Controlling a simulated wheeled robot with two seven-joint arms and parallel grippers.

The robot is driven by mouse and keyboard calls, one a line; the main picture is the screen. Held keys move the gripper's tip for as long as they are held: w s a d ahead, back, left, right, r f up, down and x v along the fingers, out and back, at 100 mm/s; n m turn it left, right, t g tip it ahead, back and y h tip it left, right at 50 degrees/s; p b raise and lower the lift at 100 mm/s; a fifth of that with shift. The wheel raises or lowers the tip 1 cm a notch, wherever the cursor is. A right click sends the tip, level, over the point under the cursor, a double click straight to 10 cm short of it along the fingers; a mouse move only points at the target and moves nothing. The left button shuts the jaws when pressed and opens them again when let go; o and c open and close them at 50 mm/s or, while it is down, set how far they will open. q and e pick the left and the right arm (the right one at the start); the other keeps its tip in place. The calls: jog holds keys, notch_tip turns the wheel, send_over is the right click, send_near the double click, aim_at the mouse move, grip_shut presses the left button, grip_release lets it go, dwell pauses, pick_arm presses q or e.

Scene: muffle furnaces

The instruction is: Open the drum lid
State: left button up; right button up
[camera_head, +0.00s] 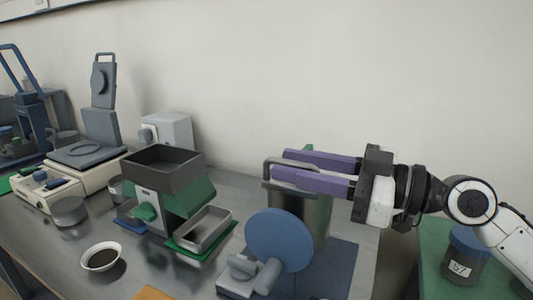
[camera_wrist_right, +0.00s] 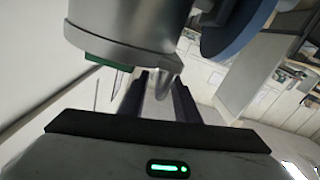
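The drum (camera_head: 316,212) is a shiny metal cylinder standing right of centre on the bench in the head view. A grey handle (camera_head: 268,168) stands out at its top left; the rest of the lid is largely hidden by my fingers. My right gripper (camera_head: 279,161) reaches in from the right over the drum top, its two purple fingers apart, with the handle close to the fingertips. In the right wrist view, the drum (camera_wrist_right: 125,28) fills the top, and a grey lip or handle end (camera_wrist_right: 167,82) shows between the parted fingers (camera_wrist_right: 157,95). Contact cannot be told. My left gripper is out of view.
A blue disc (camera_head: 278,240) on a grey mount stands close in front of the drum. A green hopper machine (camera_head: 188,195) with a metal tray (camera_head: 204,229) stands to the left. A blue-lidded jar (camera_head: 465,256) is at right. The wall is behind.

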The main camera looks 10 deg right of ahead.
aim_at(271, 161)
jog(key=p+x, duration=0.1)
jog(key=x, duration=0.4)
jog(key=shift+w+a, duration=0.1)
jog(key=shift+a, duration=0.05)
grip_shut()
